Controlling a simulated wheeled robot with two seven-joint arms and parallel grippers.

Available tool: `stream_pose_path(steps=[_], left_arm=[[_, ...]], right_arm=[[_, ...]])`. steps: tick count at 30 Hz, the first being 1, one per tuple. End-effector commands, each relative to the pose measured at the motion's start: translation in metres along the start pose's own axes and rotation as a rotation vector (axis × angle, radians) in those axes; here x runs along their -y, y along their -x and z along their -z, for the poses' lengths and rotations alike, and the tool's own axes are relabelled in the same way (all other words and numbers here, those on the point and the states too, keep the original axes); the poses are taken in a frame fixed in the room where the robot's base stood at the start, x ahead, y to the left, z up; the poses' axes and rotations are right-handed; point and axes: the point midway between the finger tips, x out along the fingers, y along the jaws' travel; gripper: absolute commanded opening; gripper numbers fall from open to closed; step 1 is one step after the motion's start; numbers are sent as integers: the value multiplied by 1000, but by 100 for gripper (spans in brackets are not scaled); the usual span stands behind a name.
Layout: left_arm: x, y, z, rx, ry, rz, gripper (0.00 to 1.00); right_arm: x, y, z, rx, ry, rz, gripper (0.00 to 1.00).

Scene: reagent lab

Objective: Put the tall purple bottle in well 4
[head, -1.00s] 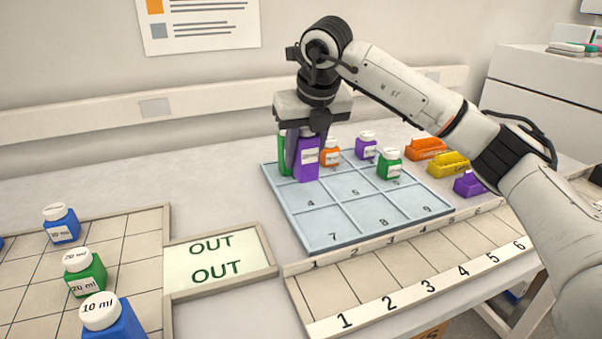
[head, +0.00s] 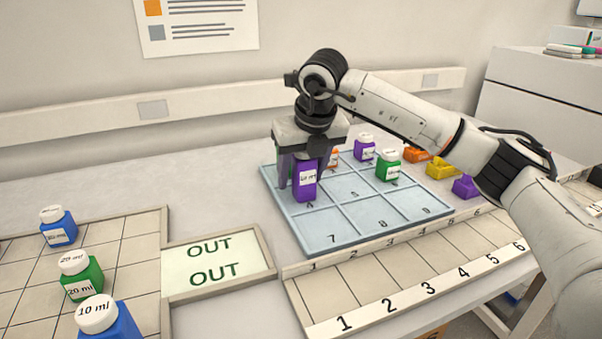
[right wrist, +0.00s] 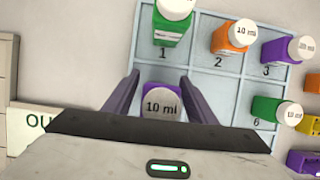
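The tall purple bottle (head: 305,182) is upright between the fingers of my right gripper (head: 306,172), which is shut on it. Its base is at well 4 of the blue tray (head: 335,240); I cannot tell whether it touches the tray floor. In the right wrist view, the bottle's white "10 ml" cap (right wrist: 162,106) shows between the two fingers, and its body hides most of well 4. My left gripper is not in view.
A green bottle (right wrist: 171,25) stands in well 1, an orange one (right wrist: 233,37) in well 2, a purple one (head: 364,150) in well 3 and a green one (head: 388,168) in well 6. Wells 5, 7, 8 and 9 are empty. An OUT sign (head: 215,262) lies left of the tray.

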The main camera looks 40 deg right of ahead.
Motion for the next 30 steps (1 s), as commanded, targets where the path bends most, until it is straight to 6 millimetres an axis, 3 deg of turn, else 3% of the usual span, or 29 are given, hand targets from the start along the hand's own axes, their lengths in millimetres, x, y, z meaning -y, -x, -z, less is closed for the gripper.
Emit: stream_pose_path(steps=[8,21,30], left_arm=[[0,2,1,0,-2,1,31],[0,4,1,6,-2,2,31],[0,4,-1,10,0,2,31]], right_arm=[[0,13,-2,3,0,-1,51],[0,100,-2,4,0,-1,51],[0,123,-1,0,0,1,51]])
